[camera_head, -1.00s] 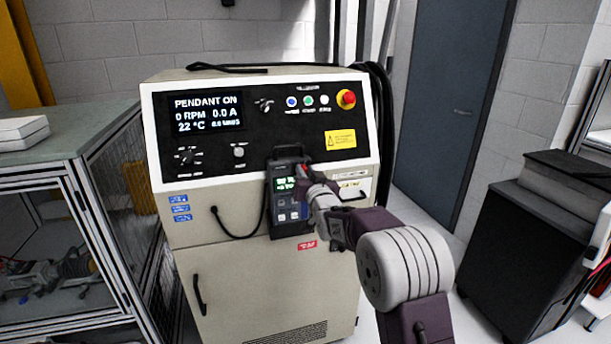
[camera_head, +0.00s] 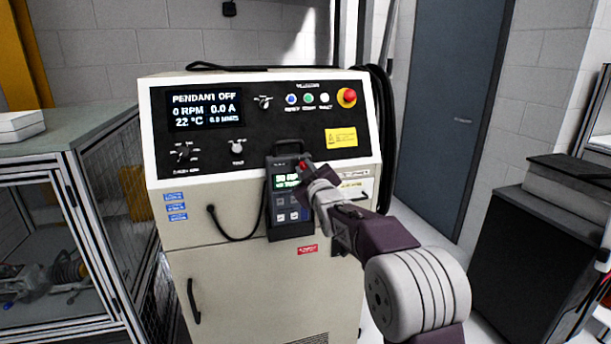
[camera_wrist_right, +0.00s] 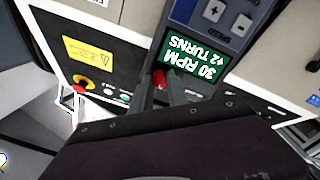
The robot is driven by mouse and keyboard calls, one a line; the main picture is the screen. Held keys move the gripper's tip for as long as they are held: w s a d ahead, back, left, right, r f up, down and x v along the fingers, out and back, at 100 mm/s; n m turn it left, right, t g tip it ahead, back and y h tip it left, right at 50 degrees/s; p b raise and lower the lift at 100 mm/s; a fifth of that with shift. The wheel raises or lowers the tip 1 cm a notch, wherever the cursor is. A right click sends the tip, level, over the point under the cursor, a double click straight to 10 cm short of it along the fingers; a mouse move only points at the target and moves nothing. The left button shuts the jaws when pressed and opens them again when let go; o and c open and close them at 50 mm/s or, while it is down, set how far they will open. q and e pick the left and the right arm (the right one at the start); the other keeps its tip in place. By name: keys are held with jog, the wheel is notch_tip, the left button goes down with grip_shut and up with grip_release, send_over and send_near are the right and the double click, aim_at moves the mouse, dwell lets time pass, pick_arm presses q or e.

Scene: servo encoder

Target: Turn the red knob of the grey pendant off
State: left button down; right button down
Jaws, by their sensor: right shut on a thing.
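The grey pendant (camera_head: 291,222) hangs upright on the front of the cream machine cabinet, and its green screen shows in the right wrist view (camera_wrist_right: 196,52), reading 30 RPM and +2 TURNS. Its red knob (camera_wrist_right: 160,77) is between the fingertips of my right gripper (camera_wrist_right: 163,88), which is shut on it. In the head view the right gripper (camera_head: 308,175) covers part of the pendant's right side. The cabinet display (camera_head: 205,108) reads PENDANT OFF, 0 RPM. My left gripper is not in view.
A red emergency stop button (camera_head: 347,97) sits on the panel's upper right. A black cable (camera_head: 222,228) loops left of the pendant. A wire-mesh enclosure (camera_head: 60,215) stands at left, a dark cabinet (camera_head: 535,250) at right.

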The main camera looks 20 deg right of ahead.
jog(key=shift+n+b, duration=0.3)
jog(key=shift+n, duration=0.3)
jog(key=c, duration=1.3)
grip_release()
jog(key=s+b, duration=0.1)
jog(key=s, duration=0.8)
jog(key=shift+f+b, duration=0.2)
jog(key=shift+b, duration=0.2)
jog(key=shift+a, duration=0.1)
